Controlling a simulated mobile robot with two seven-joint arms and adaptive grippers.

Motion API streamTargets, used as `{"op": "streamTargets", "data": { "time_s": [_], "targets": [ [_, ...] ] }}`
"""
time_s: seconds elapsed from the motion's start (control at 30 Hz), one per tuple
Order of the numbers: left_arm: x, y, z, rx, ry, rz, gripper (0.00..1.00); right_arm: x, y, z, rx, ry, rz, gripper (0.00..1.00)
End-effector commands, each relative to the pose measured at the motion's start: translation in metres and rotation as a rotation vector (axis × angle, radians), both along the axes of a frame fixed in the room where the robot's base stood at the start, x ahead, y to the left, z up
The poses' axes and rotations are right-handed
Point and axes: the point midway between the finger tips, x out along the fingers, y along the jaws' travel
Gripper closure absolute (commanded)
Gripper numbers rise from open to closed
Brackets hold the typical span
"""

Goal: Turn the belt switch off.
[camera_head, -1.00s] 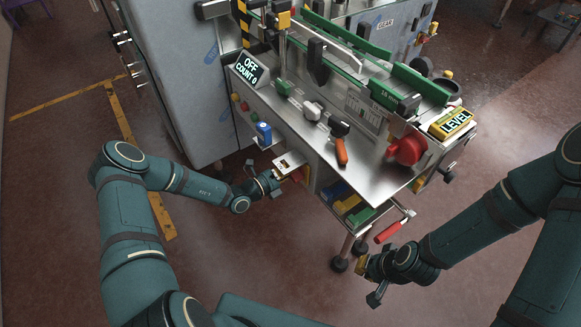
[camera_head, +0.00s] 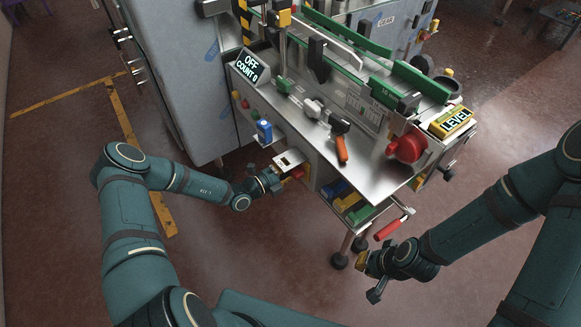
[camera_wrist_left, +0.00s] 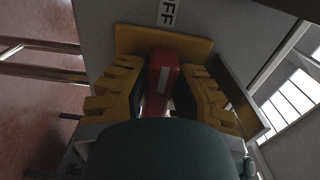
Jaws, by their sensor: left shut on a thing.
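The belt switch has a red handle (camera_wrist_left: 162,78) on a yellow plate (camera_wrist_left: 200,46) in the left wrist view. A white label (camera_wrist_left: 167,12), partly cut off and seeming to read OFF, sits beyond it. My left gripper (camera_wrist_left: 157,90) has its yellow fingers on both sides of the red handle and is shut on it. In the head view my left gripper (camera_head: 278,178) is at the machine's front, by a bit of red (camera_head: 298,172). The display (camera_head: 249,70) reads OFF, COUNT 0. My right gripper (camera_head: 366,278) hangs low at right, apart from the machine; its finger opening is unclear.
Above the switch, the steel worktop (camera_head: 365,175) carries an orange-handled tool (camera_head: 341,148) and a red knob (camera_head: 408,147). A red-handled crank (camera_head: 388,230) juts out near my right gripper. A shelf with coloured blocks (camera_head: 350,203) lies below. Open floor lies in front.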

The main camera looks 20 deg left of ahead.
Motion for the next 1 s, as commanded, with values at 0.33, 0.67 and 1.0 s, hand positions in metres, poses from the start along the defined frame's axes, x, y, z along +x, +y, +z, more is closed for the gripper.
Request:
{"op": "streamTargets", "data": {
  "time_s": [0.33,0.67,1.0],
  "targets": [
    [0.0,-0.001,0.0,-0.001,0.0,-0.001,0.45,0.0,0.0,0.0,0.0,0.0,0.0,1.0],
    [-0.004,0.003,0.0,0.0,0.0,0.0,0.45,0.0,0.0,0.0,0.0,0.0,0.0,1.0],
    [-0.052,0.041,0.0,0.0,0.002,0.002,0.45,0.0,0.0,0.0,0.0,0.0,0.0,1.0]
  ]
}}
